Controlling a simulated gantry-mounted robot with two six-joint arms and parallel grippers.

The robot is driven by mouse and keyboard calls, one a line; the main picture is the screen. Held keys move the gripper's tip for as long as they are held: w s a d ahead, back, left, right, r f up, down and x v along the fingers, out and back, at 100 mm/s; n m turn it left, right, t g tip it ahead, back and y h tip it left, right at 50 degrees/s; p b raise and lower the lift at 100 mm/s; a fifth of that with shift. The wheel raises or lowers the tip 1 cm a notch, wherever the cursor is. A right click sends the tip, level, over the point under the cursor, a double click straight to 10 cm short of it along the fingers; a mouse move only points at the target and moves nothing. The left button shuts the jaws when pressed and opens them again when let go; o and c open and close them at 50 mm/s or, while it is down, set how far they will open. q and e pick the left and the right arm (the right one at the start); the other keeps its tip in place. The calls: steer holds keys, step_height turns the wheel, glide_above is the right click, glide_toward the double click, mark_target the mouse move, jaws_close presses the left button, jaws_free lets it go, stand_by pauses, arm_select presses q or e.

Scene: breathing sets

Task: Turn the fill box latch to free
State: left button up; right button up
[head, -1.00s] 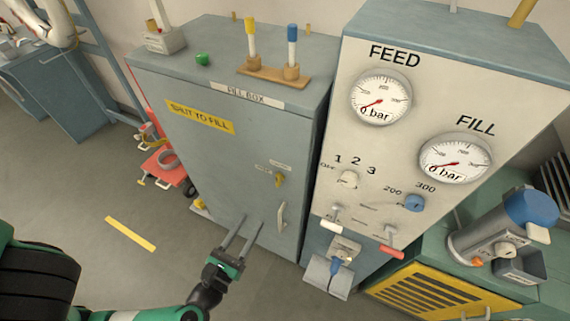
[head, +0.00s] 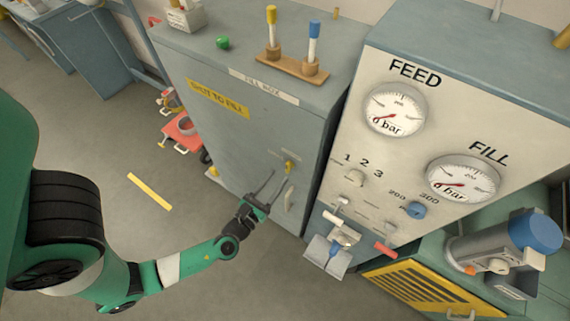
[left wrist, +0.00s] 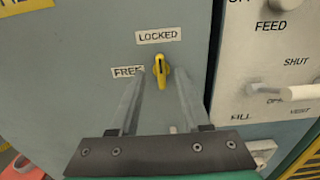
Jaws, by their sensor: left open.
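The fill box (head: 222,132) is a grey cabinet with a "FILL BOX" label and a yellow "SHUT TO FILL" label. Its yellow latch (head: 289,166) is on the front, near the right edge. In the left wrist view the latch (left wrist: 160,68) stands about upright, with a "LOCKED" label above it and a "FREE" label to its left. My left gripper (head: 271,184) is open and empty in front of the door, just below and left of the latch. In the wrist view its two fingers point toward the latch, one on each side. My right gripper is not in view.
A pale door handle (head: 289,199) is close to the right of my left gripper. The gauge panel (head: 425,80), with knobs and levers, stands right of the fill box. Yellow and blue-capped cylinders stand in a wooden rack (head: 290,66) on top.

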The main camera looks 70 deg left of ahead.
mark_target(286, 166)
arm_select(q)
steer(key=x, duration=0.5)
steer(key=shift+w+a, duration=0.1)
steer(key=shift+w, duration=0.05)
jaws_close()
